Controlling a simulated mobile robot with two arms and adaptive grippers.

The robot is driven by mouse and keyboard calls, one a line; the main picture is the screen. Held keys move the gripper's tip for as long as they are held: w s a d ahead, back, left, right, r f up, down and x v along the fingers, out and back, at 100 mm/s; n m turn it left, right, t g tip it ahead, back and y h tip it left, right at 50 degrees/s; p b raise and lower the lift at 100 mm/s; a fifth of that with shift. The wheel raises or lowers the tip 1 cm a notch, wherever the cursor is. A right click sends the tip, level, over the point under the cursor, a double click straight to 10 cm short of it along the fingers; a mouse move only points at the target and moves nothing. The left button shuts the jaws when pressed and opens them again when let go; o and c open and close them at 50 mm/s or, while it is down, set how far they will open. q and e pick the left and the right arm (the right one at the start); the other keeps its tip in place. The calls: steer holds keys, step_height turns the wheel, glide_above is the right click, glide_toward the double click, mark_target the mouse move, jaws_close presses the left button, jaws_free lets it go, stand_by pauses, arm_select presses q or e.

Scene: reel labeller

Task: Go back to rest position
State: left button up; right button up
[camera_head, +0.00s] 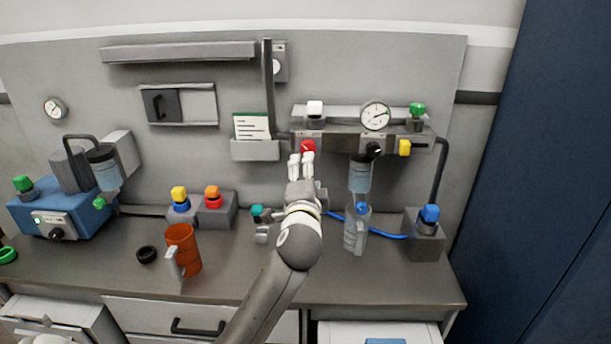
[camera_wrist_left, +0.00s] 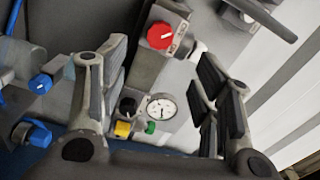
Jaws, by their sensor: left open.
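My left gripper (camera_head: 302,158) is raised over the bench in front of the wall panel, just below the red knob (camera_head: 308,147) in the head view. In the left wrist view its two fingers stand wide apart with nothing held between them; the left gripper (camera_wrist_left: 160,88) is open. The red knob (camera_wrist_left: 160,36) shows there ahead, above the gap between the fingers, and looks clear of them. My left arm reaches in from the bottom edge of the head view.
The panel unit carries a gauge (camera_head: 375,115), a green knob (camera_head: 417,110) and a yellow knob (camera_head: 404,148). On the bench stand an orange mug (camera_head: 182,248), a blue machine (camera_head: 62,212), a black ring (camera_head: 147,254) and a clear filter bowl (camera_head: 355,232). The front right bench is clear.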

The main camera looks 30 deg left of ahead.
stand_by(0.5)
arm_select(q)
steer(key=s+d+f+n+g+h, duration=0.2)
steer(key=s+d+f+g+h, duration=0.15)
steer(key=s+f, duration=0.45)
steer(key=s+d+f+n+g+h, duration=0.15)
steer(key=s+d+f, duration=0.25)
steer(key=f, duration=0.8)
steer(key=s+d+f+n+g+h, duration=0.25)
steer(key=s+d+f, duration=0.2)
steer(key=s, duration=0.55)
steer(key=s+d+f+n+g+h, duration=0.15)
steer(key=s+d+f+g, duration=0.35)
steer(key=s, duration=0.6)
step_height(320, 180, down, 29)
steer(key=s, duration=0.2)
steer(key=s+a+f+g, duration=0.1)
steer(key=s+f, duration=0.6)
steer(key=s, duration=0.1)
steer(key=s+a+f, duration=0.2)
steer(key=s+f, duration=0.6)
steer(key=shift+s+a+m+g+h+b, duration=0.15)
steer(key=shift+a+m+g+h+b, duration=0.2)
steer(key=shift+b, duration=0.1)
